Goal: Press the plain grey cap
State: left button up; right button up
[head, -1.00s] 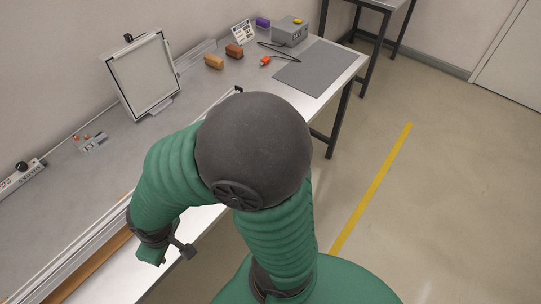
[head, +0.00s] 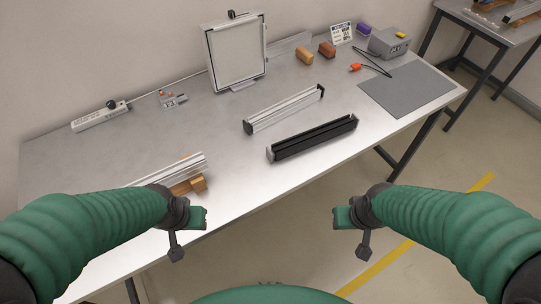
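A silver rail (head: 284,110) and a black rail (head: 312,139) lie side by side on the table, apart from each other. A small grey end piece (head: 270,153) shows at the black rail's left end. The silver rail has a dark grey end piece (head: 248,127) on its left and a black one (head: 322,91) on its right. I cannot tell which of these is the plain grey cap. My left gripper (head: 190,222) and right gripper (head: 350,220) hang in front of the table's near edge, clear of the rails. Their finger gaps are not clear.
Another silver rail (head: 178,168) lies at the left by wooden blocks (head: 190,186). A framed panel (head: 237,55) stands at the back. A power strip (head: 101,115), a grey mat (head: 407,89) and a grey box (head: 390,42) are also on the table. The table's middle is mostly clear.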

aim_at(269, 154)
jog(key=i+l+u, duration=0.35)
jog(key=l, duration=0.35)
jog(key=l+u, duration=0.3)
jog(key=l, duration=0.4)
jog(key=l+u, duration=0.35)
jog(key=l, duration=0.4)
jog(key=i+l, duration=0.05)
